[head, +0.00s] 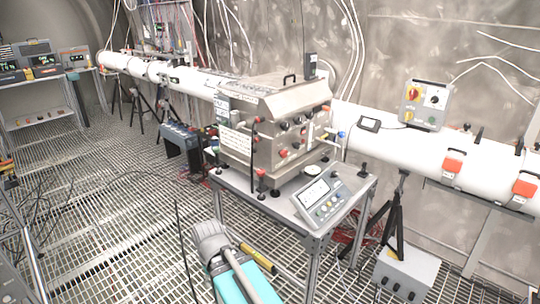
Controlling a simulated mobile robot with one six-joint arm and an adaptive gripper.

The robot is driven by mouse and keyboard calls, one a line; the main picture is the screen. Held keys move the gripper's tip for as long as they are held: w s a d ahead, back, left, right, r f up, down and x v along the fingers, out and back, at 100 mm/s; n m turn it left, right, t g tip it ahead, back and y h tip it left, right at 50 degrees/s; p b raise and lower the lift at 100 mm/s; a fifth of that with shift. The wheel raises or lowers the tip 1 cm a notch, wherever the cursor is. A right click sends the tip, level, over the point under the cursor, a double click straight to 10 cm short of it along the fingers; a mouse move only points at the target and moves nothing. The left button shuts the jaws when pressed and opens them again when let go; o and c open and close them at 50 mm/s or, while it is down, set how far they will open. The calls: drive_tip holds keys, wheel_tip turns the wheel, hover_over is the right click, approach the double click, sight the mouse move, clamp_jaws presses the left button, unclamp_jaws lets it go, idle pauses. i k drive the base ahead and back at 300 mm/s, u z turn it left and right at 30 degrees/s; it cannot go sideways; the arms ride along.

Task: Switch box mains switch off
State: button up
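A grey switch box (427,105) is at the upper right in the head view, at the white pipe against the wall. A red rotary switch on a yellow plate (413,91) is at the left of its face; it looks like the mains switch. The handle is too small to tell its position. A round black knob (434,98) is to its right, with small coloured parts below. Part of my arm, grey and teal, shows at the bottom centre, well below and left of the box. My gripper is not in view.
A steel machine (275,120) and a sloped control panel (322,199) stand on a wheeled-height table (285,207) between my arm and the pipe (400,145). A grey box with knobs (405,274) is on the floor at lower right. Grated floor (110,215) at left is largely open.

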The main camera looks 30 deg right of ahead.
sight(284, 153)
drive_tip(key=u, duration=0.45)
drive_tip(key=k, duration=0.95)
drive_tip(key=z, duration=1.15)
drive_tip(key=i, duration=0.9)
